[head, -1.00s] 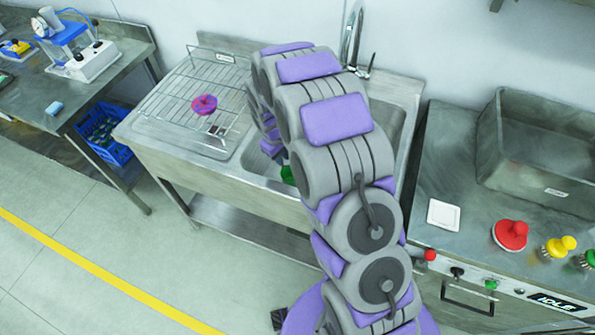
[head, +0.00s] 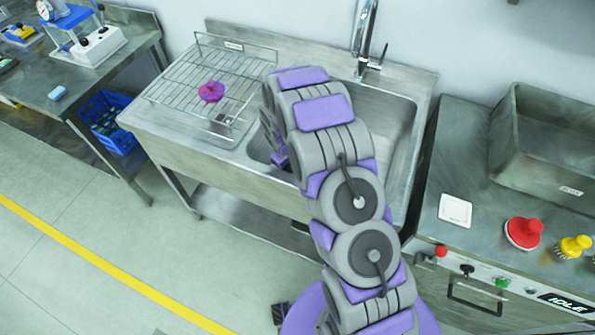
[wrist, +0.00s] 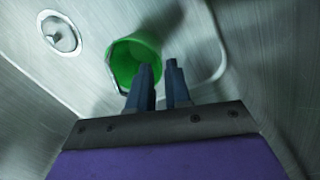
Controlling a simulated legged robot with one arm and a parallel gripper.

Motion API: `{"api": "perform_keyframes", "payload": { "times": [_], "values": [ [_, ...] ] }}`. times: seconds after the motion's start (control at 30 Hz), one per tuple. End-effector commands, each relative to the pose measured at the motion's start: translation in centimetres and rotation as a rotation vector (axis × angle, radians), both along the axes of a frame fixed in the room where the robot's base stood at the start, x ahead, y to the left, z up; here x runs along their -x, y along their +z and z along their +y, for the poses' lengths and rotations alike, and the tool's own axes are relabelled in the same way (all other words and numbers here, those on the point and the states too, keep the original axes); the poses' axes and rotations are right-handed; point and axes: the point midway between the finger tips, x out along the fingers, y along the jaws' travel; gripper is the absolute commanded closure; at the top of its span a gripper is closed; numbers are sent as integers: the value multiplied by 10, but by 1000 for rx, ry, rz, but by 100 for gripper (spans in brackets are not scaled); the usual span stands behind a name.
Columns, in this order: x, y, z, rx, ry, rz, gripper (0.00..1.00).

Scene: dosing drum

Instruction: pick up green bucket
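The green bucket (wrist: 128,57) shows in the wrist view inside the metal sink, its open mouth facing the camera and a thin grey handle at its left side. My gripper (wrist: 162,75) has its two dark fingers apart, with a narrow gap between them. The fingertips overlap the bucket's lower right rim in the picture. I cannot tell whether they touch it or whether the rim lies between them. In the head view my arm reaches into the sink (head: 398,120) and hides the bucket and my fingers.
The sink's drain (wrist: 60,33) is left of the bucket. A wire rack (head: 180,85) with a pink-purple object (head: 211,92) stands on the drainboard. A faucet (head: 364,40) rises behind the basin. A counter with a metal bin (head: 545,150) is at right.

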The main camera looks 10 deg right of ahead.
Motion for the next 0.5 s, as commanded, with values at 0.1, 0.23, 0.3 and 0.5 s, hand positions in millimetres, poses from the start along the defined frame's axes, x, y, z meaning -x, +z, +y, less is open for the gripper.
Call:
{"api": "perform_keyframes", "payload": {
  "times": [0.1,0.23,0.3,0.5],
  "values": [
    [-1,-9,-3,-3,-2,1,82],
    [-4,-28,-6,-6,-3,1,82],
    [-6,-38,-8,-7,-3,0,82],
    [-8,-51,-8,-6,-1,-4,82]
  ]
}}
